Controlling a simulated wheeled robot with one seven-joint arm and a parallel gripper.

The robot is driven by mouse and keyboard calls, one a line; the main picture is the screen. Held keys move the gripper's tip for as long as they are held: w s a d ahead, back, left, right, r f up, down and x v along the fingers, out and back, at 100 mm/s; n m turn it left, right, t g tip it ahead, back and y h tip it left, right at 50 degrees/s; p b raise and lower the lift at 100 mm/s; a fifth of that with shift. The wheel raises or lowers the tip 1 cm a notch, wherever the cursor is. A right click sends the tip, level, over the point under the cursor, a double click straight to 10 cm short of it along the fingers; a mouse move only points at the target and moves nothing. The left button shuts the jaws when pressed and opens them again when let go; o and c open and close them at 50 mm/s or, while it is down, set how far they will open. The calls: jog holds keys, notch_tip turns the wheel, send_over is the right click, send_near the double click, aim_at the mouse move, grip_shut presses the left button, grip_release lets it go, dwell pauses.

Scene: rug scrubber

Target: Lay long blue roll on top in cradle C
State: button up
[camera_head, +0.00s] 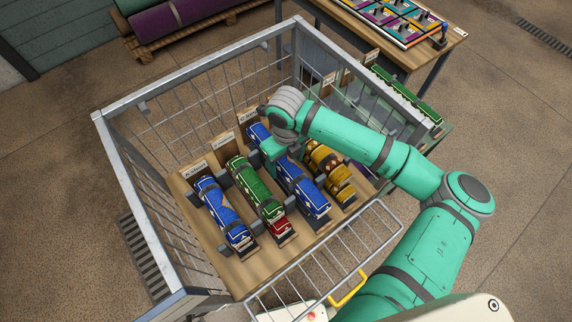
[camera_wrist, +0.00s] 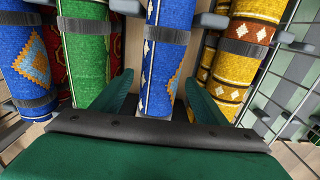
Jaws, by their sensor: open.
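A long blue roll (camera_head: 303,191) with a pale pattern and dark bands lies in a cradle in the middle of the row. Its middle is partly hidden by my gripper (camera_head: 274,150). In the wrist view the blue roll (camera_wrist: 168,50) runs between the two spread fingers of my gripper (camera_wrist: 156,90), with gaps at its sides. The jaws are open and not closed on it. Another blue roll (camera_head: 222,212) with orange diamonds lies in the leftmost cradle. The cradle signs are too small to read surely, so I cannot tell which is cradle C.
A green roll (camera_head: 252,185) with a red roll (camera_head: 279,226) lies left of the middle roll; yellow rolls (camera_head: 330,172) lie to its right. A grey wire cage (camera_head: 125,170) surrounds the cradles, with a lowered mesh gate (camera_head: 330,255) in front. A table (camera_head: 455,32) stands behind.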

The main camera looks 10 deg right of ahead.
aim_at(286, 162)
notch_tip(286, 162, up, 10)
jog(key=shift+f, duration=0.2)
dwell(0.6)
